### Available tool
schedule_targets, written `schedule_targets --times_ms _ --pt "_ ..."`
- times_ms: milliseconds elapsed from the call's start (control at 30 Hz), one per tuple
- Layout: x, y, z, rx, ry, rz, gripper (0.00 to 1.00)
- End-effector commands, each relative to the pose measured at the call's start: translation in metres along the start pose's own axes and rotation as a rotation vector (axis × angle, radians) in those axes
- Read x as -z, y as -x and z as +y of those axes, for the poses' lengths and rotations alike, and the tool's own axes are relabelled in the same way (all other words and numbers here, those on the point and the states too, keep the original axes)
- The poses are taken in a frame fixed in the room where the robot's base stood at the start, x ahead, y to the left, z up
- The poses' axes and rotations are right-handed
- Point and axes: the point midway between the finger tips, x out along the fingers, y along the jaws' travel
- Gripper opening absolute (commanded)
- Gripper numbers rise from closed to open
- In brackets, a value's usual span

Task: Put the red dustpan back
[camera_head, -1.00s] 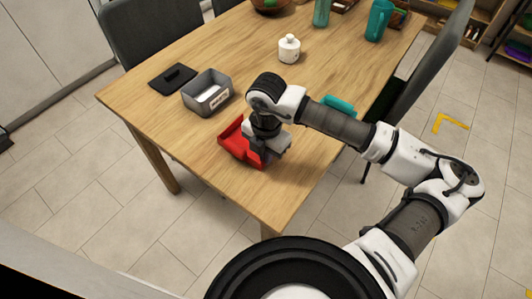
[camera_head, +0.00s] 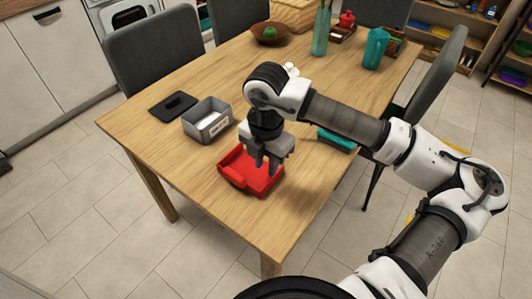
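The red dustpan (camera_head: 236,176) lies on the wooden table near its front edge, in the head view. My gripper (camera_head: 266,166) points down over the dustpan's right back part. Its two dark fingers are apart with a gap between them, and I see nothing held. I cannot tell whether the fingertips touch the pan. The fingers and wrist hide part of the dustpan's back side.
A grey bin (camera_head: 207,127) stands behind left of the dustpan, with a black lid-like piece (camera_head: 173,106) farther left. A teal object (camera_head: 337,140) lies at the table's right edge. A bowl (camera_head: 270,33), vase (camera_head: 321,32) and teal jug (camera_head: 375,48) stand at the back. Chairs surround the table.

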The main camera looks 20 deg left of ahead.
Motion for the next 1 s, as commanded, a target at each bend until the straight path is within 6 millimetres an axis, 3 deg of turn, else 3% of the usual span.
schedule_targets --times_ms 100,300,1000 --pt "-0.001 0.02 0.0 0.001 0.0 -0.003 0.25" --pt "0.0 0.04 0.0 0.0 0.0 0.0 0.25" --pt "0.0 0.043 0.0 0.0 -0.001 0.001 0.25"
